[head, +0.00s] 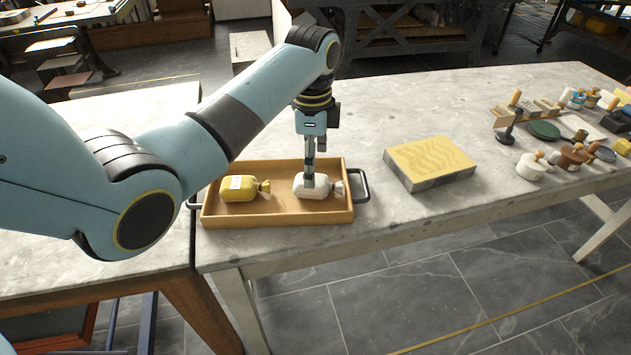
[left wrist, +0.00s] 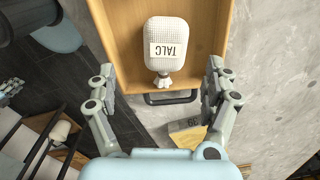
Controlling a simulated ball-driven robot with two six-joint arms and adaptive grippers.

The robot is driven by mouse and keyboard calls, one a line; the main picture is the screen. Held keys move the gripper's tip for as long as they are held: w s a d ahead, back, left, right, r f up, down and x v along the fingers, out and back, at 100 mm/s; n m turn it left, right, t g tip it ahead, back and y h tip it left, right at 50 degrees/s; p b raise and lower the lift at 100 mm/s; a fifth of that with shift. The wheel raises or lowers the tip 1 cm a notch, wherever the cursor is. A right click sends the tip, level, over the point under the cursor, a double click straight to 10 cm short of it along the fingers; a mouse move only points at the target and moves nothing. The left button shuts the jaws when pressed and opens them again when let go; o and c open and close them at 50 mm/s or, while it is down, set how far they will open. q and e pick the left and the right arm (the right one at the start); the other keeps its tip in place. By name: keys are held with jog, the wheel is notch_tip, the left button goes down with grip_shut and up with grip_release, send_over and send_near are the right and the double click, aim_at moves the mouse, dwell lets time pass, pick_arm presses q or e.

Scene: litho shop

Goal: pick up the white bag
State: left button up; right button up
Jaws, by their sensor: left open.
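The white bag (head: 311,187) lies in the right half of a wooden tray (head: 278,219), its tied neck pointing right. In the left wrist view the white bag (left wrist: 166,44) carries a label reading TALC, and its neck points toward my gripper. My left gripper (head: 309,180) points down over the bag in the head view and hides part of it. In the left wrist view my left gripper (left wrist: 160,82) is open, its fingers apart on either side of the bag's neck end, with nothing between them that I can see touching.
A yellow bag (head: 238,188) lies in the tray's left half. The tray has dark handles (head: 361,186) at its ends. A stone block with a yellow top (head: 430,160) stands right of the tray. Jars and tools crowd the table's right end. Bare tabletop lies between.

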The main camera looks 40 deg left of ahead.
aim_at(316, 180)
pick_arm(q)
jog(key=shift+w+d+f, duration=0.1)
jog(key=shift+w+f, duration=0.05)
jog(key=shift+f, duration=0.3)
jog(key=shift+w+d+f, duration=0.1)
jog(key=shift+f, duration=0.35)
pick_arm(e)
jog(key=s, duration=0.5)
pick_arm(q)
notch_tip(316, 180, down, 5)
jog(key=shift+w+r+b, duration=0.1)
jog(key=shift+w+b, duration=0.05)
jog(key=shift+b, duration=0.15)
jog(key=shift+f, duration=0.25)
jog(key=shift+c, duration=4.1)
jog(key=c, duration=0.5)
jog(key=shift+o, duration=0.2)
jog(key=shift+a, duration=0.1)
pick_arm(e)
jog(key=w, duration=0.4)
jog(key=shift+d+f, duration=0.1)
jog(key=shift+f, duration=0.25)
